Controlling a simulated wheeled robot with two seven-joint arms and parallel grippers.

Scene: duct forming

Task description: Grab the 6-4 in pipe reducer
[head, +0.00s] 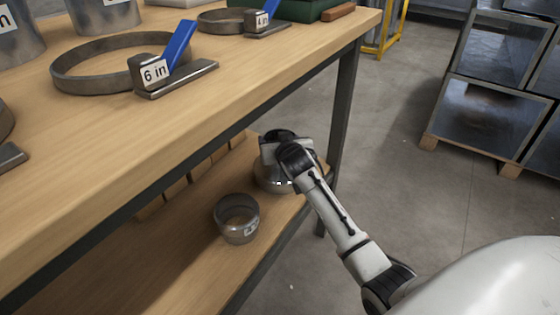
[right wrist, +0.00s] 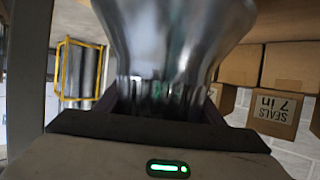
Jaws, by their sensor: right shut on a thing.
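A shiny metal pipe reducer (head: 272,182) is at the lower shelf, near its far right end, partly hidden under my right gripper (head: 282,158). In the right wrist view the reducer (right wrist: 175,40) fills the top middle and flares out away from the gripper (right wrist: 165,108). The jaws are shut on its narrower end. Whether it touches the shelf or hangs just above it I cannot tell. No size label on it can be read. My left gripper is not in view.
A second metal fitting (head: 238,220) with a small label stands on the lower shelf (head: 190,255), nearer. The bench top (head: 110,130) overhangs the shelf, with a leg (head: 343,115) near my arm.

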